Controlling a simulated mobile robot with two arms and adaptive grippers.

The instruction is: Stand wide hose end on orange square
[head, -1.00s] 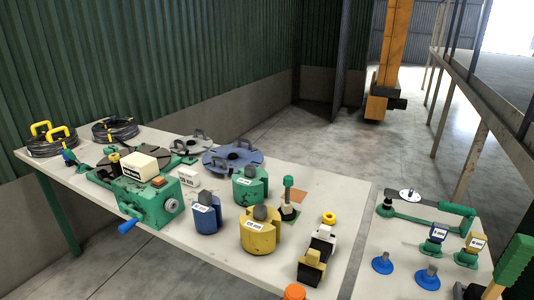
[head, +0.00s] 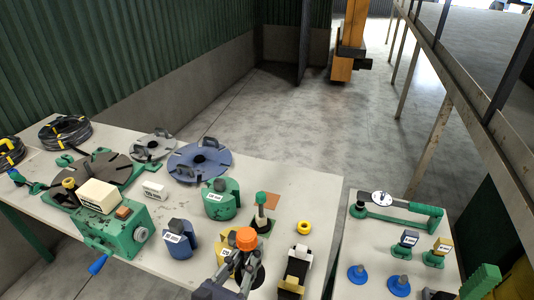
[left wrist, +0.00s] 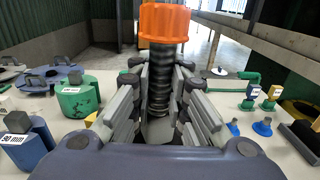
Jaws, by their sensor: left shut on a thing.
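An orange hose end (head: 246,238) on a black corrugated hose is held upright in my left gripper (head: 240,263). In the left wrist view, the orange end (left wrist: 165,22) sits above the fingers, and the fingers are shut on the ribbed black hose (left wrist: 163,80). I cannot tell from the frames whether this is the wide one. The orange square (head: 272,202) lies flat on the table, partly hidden behind a green-topped post (head: 261,199). The held hose end is in front of the square and apart from it.
Green (head: 220,204), blue (head: 178,240) and yellow weights crowd the table around the gripper. A yellow ring (head: 304,228) and a black-and-white block (head: 297,265) stand to the right. A blue disc (head: 199,162) lies behind. The table (head: 318,190) is clear at its back right.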

